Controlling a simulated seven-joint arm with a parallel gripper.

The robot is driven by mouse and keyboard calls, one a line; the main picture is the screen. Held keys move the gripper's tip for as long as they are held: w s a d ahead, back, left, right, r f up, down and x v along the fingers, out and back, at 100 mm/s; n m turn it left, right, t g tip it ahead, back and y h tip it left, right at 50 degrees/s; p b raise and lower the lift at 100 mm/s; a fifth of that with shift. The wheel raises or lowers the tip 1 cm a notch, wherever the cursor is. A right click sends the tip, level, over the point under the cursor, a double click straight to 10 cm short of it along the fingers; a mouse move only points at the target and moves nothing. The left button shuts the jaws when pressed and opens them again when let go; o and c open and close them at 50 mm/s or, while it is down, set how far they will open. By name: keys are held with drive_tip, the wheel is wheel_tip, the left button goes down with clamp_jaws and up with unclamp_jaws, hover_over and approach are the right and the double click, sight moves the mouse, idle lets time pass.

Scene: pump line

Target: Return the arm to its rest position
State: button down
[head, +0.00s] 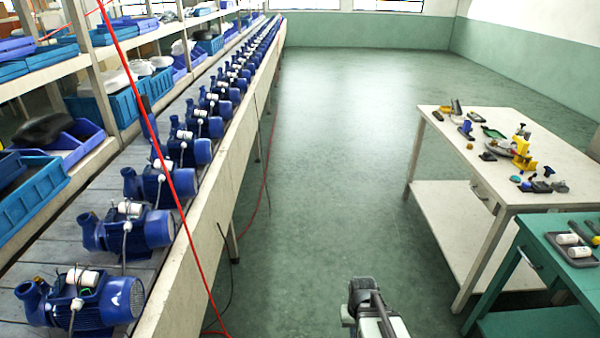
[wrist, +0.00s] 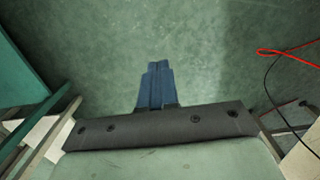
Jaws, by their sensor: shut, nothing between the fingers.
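My gripper (wrist: 157,68) shows in the wrist view with its two blue fingers pressed together and nothing between them. It points down over bare green floor. In the head view, part of my arm shows at the bottom centre, between the pump line and the tables; the fingers cannot be made out there.
A long conveyor with a row of blue pumps (head: 95,298) runs along the left. A red cable (head: 150,135) hangs in front of it. A white table (head: 560,190) with small parts and a green table (head: 535,228) with a tray (head: 577,257) stand at right. The floor (head: 340,150) between is clear.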

drive_tip(key=s+f+g, duration=0.3)
drive_tip(key=s+f, duration=0.5)
drive_tip(key=s, duration=0.5)
drive_tip(key=s+f+g, duration=0.3)
drive_tip(key=s+f, duration=0.6)
drive_tip(key=s, duration=0.5)
drive_tip(key=shift+s+f, duration=0.2)
drive_tip(key=shift+f, duration=0.1)
